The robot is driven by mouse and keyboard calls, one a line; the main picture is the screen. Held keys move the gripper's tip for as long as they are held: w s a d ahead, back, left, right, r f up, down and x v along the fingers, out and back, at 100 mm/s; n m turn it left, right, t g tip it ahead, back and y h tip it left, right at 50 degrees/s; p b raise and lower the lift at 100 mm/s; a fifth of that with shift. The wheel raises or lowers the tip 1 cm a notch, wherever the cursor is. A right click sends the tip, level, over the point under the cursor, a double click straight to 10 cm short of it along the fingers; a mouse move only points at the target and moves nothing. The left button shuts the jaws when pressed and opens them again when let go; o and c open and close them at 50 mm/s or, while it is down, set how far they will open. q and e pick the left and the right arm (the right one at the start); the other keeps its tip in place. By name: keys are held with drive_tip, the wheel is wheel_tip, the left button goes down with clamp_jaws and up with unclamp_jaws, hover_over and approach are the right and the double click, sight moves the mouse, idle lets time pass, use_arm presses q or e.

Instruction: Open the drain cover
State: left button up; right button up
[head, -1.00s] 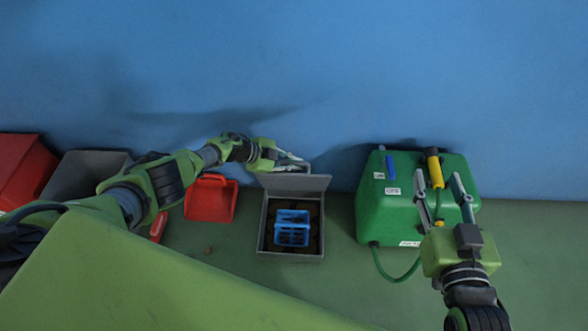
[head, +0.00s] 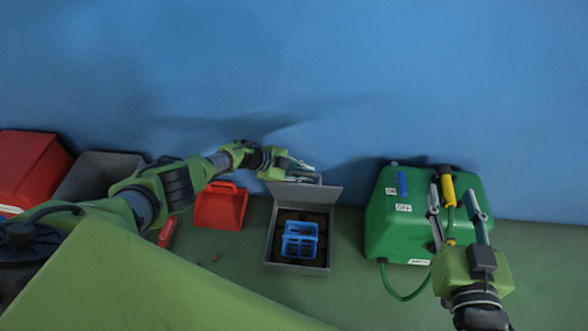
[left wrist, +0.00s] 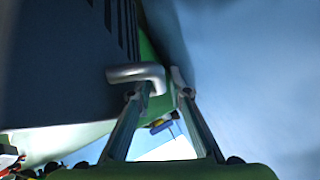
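The grey drain cover (head: 306,195) stands raised at the back edge of an open grey box (head: 269,247). Its metal handle shows behind the cover's top in the head view and as a bent bar (left wrist: 133,74) in the left wrist view. My left gripper (head: 304,168) is behind the raised cover at this handle. Its two fingers (left wrist: 164,92) are apart, with the bent bar at the left fingertip; I cannot tell whether they grip it. My right gripper (head: 453,192) is open above the green machine (head: 388,220), with nothing seen held in it.
A blue basket (head: 300,240) sits inside the open box. The green machine with a yellow handle (head: 447,185) and hose stands right. A red scoop (head: 221,208), grey bin (head: 95,172) and red bin (head: 30,165) are left. The blue wall is close behind.

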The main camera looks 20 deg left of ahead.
use_arm(q)
drive_tip(key=v, duration=1.1)
drive_tip(key=shift+s+a+r, duration=0.15)
drive_tip(key=shift+s+r, duration=0.05)
drive_tip(key=shift+r, duration=0.05)
